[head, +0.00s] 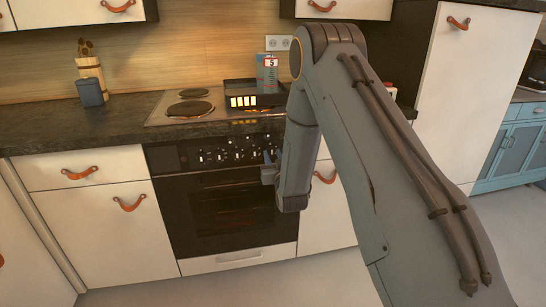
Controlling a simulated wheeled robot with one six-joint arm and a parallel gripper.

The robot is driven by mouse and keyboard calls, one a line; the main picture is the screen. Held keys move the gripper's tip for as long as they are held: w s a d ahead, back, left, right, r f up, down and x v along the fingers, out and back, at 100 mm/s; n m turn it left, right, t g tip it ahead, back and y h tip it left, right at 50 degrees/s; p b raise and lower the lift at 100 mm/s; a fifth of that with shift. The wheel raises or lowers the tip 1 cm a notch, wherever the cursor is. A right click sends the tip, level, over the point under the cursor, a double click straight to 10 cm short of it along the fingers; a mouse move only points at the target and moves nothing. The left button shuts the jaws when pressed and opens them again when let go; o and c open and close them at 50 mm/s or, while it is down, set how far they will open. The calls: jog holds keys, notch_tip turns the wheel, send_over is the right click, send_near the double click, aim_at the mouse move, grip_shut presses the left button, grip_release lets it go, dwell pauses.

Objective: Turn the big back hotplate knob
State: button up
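A row of small knobs (222,155) runs along the black control panel at the top of the oven front. They are too small to read, so I cannot tell which one is for the big back hotplate. Two dark round hotplates show on the cooktop (158,117): a larger front one (190,110) and a smaller-looking back one (194,92). My gripper (268,174) is small and bluish, just left of my arm's lower end, in front of the panel's right part. My arm hides that end of the panel. I cannot see whether the fingers are open or touch a knob.
A utensil block (92,72) and a grey box (90,92) stand on the dark counter (60,128). White cabinets with leather pulls (130,203) flank the oven (222,210).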

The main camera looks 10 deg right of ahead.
jog(key=shift+w, duration=0.15)
grip_shut()
jog(key=shift+m, duration=0.3)
jog(key=m, duration=0.5)
jog(key=shift+d+m+b, duration=0.1)
jog(key=shift+m+b, duration=0.2)
jog(key=shift+b, duration=0.05)
jog(key=m, duration=0.5)
jog(key=shift+m, duration=0.4)
